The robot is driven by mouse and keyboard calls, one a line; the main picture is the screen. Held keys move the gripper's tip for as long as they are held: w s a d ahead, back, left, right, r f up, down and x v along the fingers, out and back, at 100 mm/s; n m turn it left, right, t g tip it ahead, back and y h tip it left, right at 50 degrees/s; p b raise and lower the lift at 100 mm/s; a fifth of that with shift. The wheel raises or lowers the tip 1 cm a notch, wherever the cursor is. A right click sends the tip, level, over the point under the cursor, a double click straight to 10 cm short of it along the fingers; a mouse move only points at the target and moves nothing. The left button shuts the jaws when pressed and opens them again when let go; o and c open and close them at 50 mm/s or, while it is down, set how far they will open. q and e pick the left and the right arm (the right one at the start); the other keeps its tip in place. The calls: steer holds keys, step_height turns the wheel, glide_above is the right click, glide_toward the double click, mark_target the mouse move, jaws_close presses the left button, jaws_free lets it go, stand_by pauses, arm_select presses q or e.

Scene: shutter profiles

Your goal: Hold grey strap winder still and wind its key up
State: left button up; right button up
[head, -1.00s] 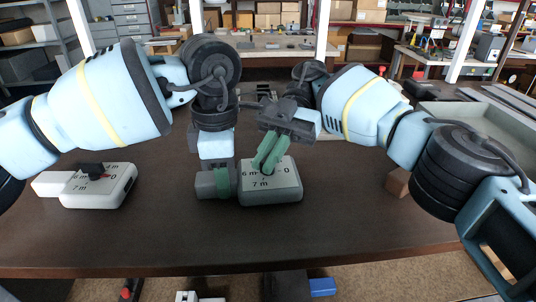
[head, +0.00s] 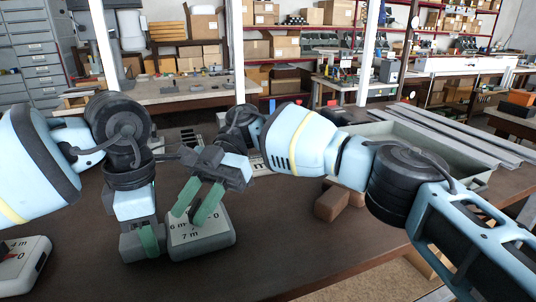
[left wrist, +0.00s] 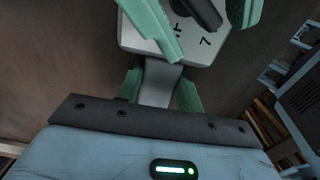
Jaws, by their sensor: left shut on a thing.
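The grey strap winder (head: 208,241) lies on the dark table, its pale dial face showing "6 m", "7 m" and "0". My left gripper (head: 146,240) is beside it on the left. In the left wrist view its green fingers are shut on the winder's grey end piece (left wrist: 158,84). The black key (left wrist: 205,12) shows at the top of that view between my right gripper's green fingers. In the head view my right gripper (head: 197,201) is above the dial with its fingers spread, apart from the key. The fingers hide much of the key and dial.
A white winder (head: 24,262) is cut off at the lower left. A brown block (head: 332,205) lies right of the grey winder. A grey tray (head: 440,160) and long profiles (head: 470,132) lie at the back right. The front right of the table is clear.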

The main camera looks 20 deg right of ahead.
steer(key=m+t+y, duration=0.1)
steer(key=m+t, duration=0.2)
steer(key=m+t+y, duration=0.2)
steer(key=m+t, duration=0.1)
steer(key=shift+t+y, duration=0.3)
steer(key=shift+t, duration=0.1)
steer(key=v, duration=1.2)
steer(key=s+d+r+n+t+h, duration=0.1)
steer(key=s+r+n+t+h, duration=0.2)
steer(key=s+r+n+h, duration=0.1)
steer(key=shift+s+d+n+h, duration=0.2)
steer(key=shift+s+n+h, duration=0.6)
steer(key=shift+n+h, duration=0.1)
steer(key=w+a+f+m+g+y, duration=0.1)
steer(key=w+f+m+g+y, duration=0.2)
steer(key=w+f+m+y, duration=0.25)
steer(key=shift+m, duration=0.45)
steer(key=x, duration=0.4)
steer(key=r+x, duration=0.1)
steer(key=x, duration=0.7)
steer(key=shift+a+r, duration=0.3)
